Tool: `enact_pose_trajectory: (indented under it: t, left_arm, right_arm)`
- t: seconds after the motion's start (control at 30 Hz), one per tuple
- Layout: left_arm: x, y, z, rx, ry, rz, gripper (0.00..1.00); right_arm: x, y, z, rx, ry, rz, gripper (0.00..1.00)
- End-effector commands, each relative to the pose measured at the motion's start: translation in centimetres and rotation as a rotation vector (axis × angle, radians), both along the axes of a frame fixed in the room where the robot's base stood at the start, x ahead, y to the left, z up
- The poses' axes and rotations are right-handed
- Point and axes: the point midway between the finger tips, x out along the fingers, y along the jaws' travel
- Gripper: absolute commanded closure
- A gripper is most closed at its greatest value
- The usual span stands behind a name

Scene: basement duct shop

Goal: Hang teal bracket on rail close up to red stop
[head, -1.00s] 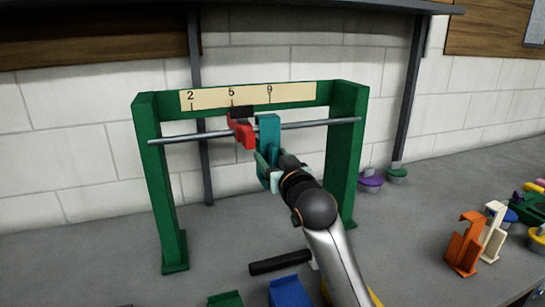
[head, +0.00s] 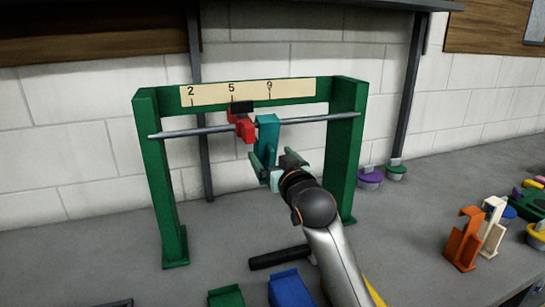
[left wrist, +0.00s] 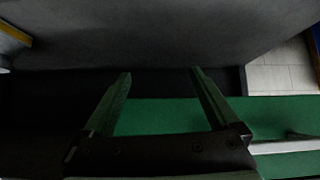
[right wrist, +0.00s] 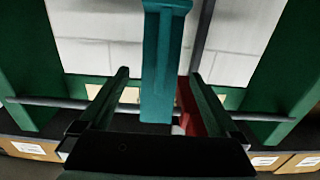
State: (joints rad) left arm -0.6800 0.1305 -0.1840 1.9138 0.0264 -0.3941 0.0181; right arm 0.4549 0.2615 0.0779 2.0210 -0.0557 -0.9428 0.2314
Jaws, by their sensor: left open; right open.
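The teal bracket (head: 267,132) hangs upright from the grey rail (head: 315,120), just right of the red stop (head: 244,130). Only a very thin gap, if any, shows between them; I cannot tell if they touch. My right gripper (head: 276,162) is open around the bracket's lower part. In the right wrist view the bracket (right wrist: 163,60) stands between the spread fingers (right wrist: 159,78), clear of both, and the red stop (right wrist: 187,103) shows partly behind the right finger. My left gripper (left wrist: 160,76) is open and empty in the left wrist view.
A green frame (head: 348,150) carries the rail and a numbered scale strip (head: 250,92). Orange (head: 465,238) and cream (head: 492,228) brackets stand at the right. Green (head: 226,298) and blue (head: 291,289) pieces and a black bar (head: 280,257) lie in front.

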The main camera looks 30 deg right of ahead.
Motion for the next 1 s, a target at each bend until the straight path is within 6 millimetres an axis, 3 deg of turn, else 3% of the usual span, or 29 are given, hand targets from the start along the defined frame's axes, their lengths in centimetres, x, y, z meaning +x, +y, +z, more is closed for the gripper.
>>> enact_pose_trajectory:
  t: [0.33,0.8,1.0]
  left_arm:
    - [0.0,0.0,-0.2,0.001,-0.001,-0.001,0.05]
    - [0.1,0.0,-0.8,0.0,-0.002,-0.001,0.05]
    - [0.1,0.0,0.2,0.001,-0.001,-0.001,0.05]
  right_arm:
    - [-1.3,0.3,-0.2,0.0,0.001,0.001,0.03]
    - [-9.7,2.3,-0.1,0.0,0.0,0.0,0.03]
    - [-11.6,2.8,0.1,0.0,0.002,0.0,0.03]
